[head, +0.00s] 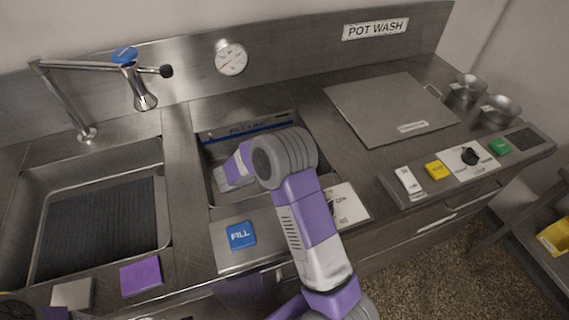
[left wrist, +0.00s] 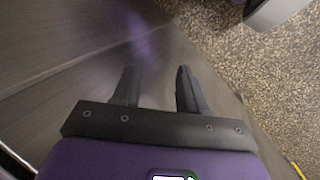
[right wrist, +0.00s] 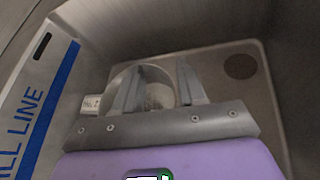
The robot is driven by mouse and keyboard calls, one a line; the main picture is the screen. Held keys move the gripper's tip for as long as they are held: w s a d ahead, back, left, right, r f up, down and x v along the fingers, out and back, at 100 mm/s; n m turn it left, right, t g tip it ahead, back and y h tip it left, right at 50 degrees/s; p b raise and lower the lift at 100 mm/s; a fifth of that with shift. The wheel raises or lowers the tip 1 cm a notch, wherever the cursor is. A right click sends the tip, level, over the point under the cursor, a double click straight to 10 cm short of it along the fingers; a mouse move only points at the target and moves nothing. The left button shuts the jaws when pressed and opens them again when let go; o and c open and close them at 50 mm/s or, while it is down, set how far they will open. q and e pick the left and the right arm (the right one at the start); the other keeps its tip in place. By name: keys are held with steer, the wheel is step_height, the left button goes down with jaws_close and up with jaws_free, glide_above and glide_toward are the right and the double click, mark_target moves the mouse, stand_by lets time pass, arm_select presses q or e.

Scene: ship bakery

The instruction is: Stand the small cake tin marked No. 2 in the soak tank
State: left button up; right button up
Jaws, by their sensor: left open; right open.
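The soak tank (head: 205,158) is the middle basin in the head view, with a blue FILL LINE stripe on its back wall. My right arm reaches down into it and hides much of the inside. In the right wrist view, a small round metal tin (right wrist: 157,96) with a tag reading No. 2 (right wrist: 92,104) is inside the tank (right wrist: 240,105). My right gripper (right wrist: 159,68) is open, its fingers over the tin; contact cannot be told. My left gripper (left wrist: 156,70) is open and empty beside the cabinet front, above the floor.
Two more small tins, one behind (head: 467,88) and one in front (head: 498,112), stand at the far right. A flat metal lid (head: 385,105) lies on the counter. A sink with a ribbed mat (head: 100,225) is left. A blue FILL button (head: 241,235) sits before the tank.

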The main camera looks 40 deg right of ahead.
steer(key=p+v, duration=0.1)
steer(key=v, duration=1.1)
steer(key=shift+r, duration=0.1)
